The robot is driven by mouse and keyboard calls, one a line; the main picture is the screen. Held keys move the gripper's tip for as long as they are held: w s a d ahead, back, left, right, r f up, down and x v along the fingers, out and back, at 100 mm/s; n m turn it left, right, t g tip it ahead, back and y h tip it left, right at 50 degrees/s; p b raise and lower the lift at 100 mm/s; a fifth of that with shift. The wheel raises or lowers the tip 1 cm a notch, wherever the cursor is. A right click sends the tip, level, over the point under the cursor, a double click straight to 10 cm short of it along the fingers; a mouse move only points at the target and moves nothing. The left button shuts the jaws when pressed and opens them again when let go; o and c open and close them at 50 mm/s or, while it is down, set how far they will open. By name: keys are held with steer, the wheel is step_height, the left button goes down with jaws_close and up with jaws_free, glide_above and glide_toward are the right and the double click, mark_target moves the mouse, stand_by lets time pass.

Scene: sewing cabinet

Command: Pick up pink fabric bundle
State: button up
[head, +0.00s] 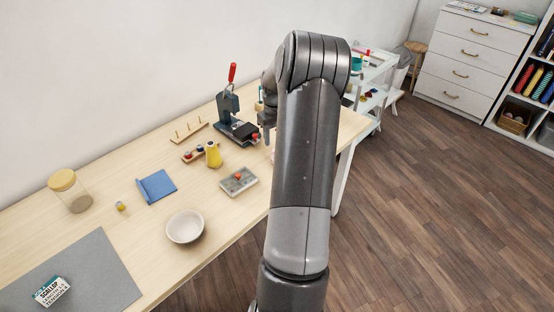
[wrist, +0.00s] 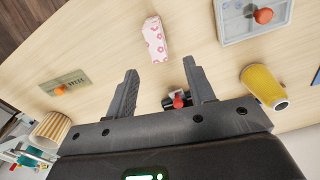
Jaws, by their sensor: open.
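The pink fabric bundle (wrist: 154,39) shows in the wrist view. It is a small pale-pink block with darker pink ring marks, lying on the wooden table just beyond my fingertips. My gripper (wrist: 160,69) is open, with its two dark fingers apart and nothing between them touching either one. The bundle is ahead of the gap, apart from both fingers. In the head view my arm hides most of that part of the table, and I cannot make out the bundle clearly there.
A grey tray with a red knob (wrist: 263,15), a yellow cup (wrist: 264,86) and a small red-knobbed item (wrist: 178,101) are near the fingers. A flat piece (wrist: 66,83) and striped cup (wrist: 51,129) are left. A press (head: 233,123) and bowl (head: 185,227) stand on the table.

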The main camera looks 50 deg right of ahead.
steer(key=shift+d+f, duration=0.15)
steer(key=shift+f, duration=0.15)
step_height(320, 180, down, 5)
steer(key=shift+s+f, duration=0.1)
steer(key=shift+f, duration=0.1)
steer(key=f, duration=0.5)
steer(key=shift+s, duration=0.3)
steer(key=c, duration=1)
steer(key=shift+c, duration=0.2)
